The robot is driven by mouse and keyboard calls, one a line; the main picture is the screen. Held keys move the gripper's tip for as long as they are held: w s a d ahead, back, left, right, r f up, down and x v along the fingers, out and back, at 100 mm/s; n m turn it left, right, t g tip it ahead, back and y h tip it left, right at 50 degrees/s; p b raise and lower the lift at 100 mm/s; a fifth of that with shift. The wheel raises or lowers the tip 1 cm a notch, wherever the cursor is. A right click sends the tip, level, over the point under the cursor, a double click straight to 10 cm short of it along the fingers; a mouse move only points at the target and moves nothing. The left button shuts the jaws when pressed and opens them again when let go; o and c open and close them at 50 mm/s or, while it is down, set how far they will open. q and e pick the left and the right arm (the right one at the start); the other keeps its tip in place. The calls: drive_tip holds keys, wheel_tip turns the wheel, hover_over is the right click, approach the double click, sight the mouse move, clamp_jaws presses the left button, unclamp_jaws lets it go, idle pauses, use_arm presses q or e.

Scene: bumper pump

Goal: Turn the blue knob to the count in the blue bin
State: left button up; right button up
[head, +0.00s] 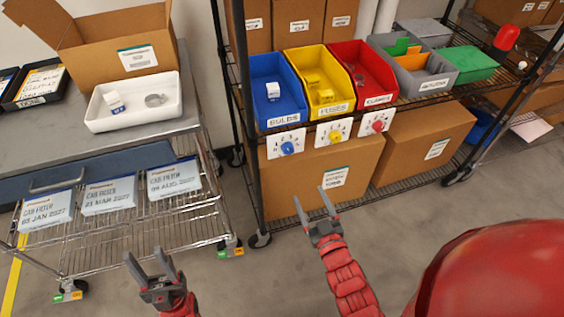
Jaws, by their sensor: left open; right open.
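The blue bin (258,72), labelled BULBS, stands at the left end of the rack shelf. One small white box (272,91) shows inside it; the near wall hides part of its floor. The blue knob (287,148) sits on a white numbered dial plate (272,143) below the bin. Its exact pointer setting is too small to read. My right gripper (311,196) is open and empty, below and to the right of the blue knob, apart from it. My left gripper (148,257) is open and empty at the lower left, near the wire cart.
Yellow (301,60) and red (344,53) bins stand beside the blue one, with yellow (335,135) and red (377,124) knobs below. A cardboard box (290,185) sits under the dials. The wire cart (120,232) with packets is at left. Floor between is clear.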

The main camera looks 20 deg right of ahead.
sight(289, 152)
drive_tip(key=w, duration=1.6)
drive_tip(key=shift+w+a+p, duration=0.25)
drive_tip(key=shift+w+p, duration=0.15)
clamp_jaws()
